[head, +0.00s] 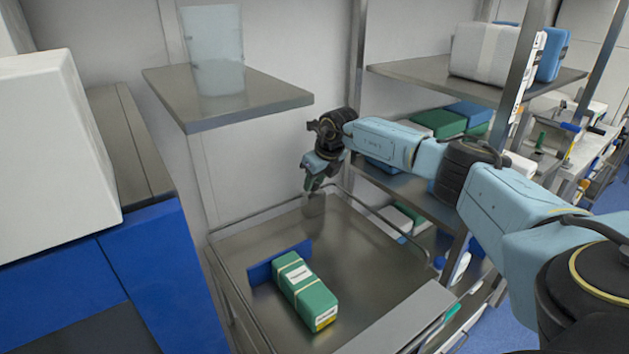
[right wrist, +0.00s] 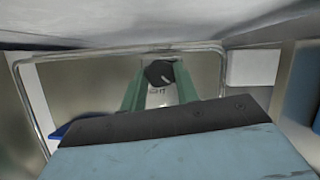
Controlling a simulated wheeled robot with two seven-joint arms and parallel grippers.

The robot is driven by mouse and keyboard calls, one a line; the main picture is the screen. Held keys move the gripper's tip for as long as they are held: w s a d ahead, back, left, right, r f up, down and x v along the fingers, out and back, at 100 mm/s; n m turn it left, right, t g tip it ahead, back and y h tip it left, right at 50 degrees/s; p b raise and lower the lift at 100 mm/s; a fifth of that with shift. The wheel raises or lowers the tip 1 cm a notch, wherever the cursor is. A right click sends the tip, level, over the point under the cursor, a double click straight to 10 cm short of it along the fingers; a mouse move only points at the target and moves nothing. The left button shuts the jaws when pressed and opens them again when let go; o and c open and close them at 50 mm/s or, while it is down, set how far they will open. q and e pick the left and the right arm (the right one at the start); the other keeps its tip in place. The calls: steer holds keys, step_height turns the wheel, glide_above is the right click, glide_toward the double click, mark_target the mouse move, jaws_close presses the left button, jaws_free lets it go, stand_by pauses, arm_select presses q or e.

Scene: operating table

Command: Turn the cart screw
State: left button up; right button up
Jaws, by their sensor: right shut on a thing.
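The cart screw shows in the right wrist view as a round black knob (right wrist: 160,73) with a light pointer line, over the cart's metal top. My right gripper (head: 313,185) has green fingers and points down over the back part of the steel cart (head: 375,265). In the right wrist view its two fingers (right wrist: 159,82) stand on either side of the knob, shut on it. In the head view the gripper hides the knob. My left gripper is not in view.
A green box with straps (head: 306,291) lies on the cart beside a blue panel (head: 277,262). A thin rail edges the cart. A steel shelf (head: 255,101) with a translucent container (head: 213,50) hangs above. A blue cabinet (head: 150,265) stands left; stocked shelving stands right.

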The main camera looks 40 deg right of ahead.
steer(key=shift+d+n+y, duration=0.1)
steer(key=shift+n+y, duration=0.3)
steer(key=shift+n, duration=0.5)
steer(key=shift+n+y+b, duration=0.4)
steer(key=shift+n+b, duration=0.15)
steer(key=shift+n, duration=0.35)
steer(key=n+b, duration=0.1)
steer(key=n, duration=0.1)
steer(key=shift+w+d+n+g+y, duration=0.1)
steer(key=shift+n+g+y, duration=0.3)
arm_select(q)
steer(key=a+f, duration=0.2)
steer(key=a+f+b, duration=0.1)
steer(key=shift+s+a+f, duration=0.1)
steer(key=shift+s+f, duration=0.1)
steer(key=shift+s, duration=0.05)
arm_select(e)
steer(key=shift+n, duration=0.6)
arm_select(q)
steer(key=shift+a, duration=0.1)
arm_select(e)
steer(key=shift+d+y, duration=0.1)
steer(key=shift+y, duration=0.2)
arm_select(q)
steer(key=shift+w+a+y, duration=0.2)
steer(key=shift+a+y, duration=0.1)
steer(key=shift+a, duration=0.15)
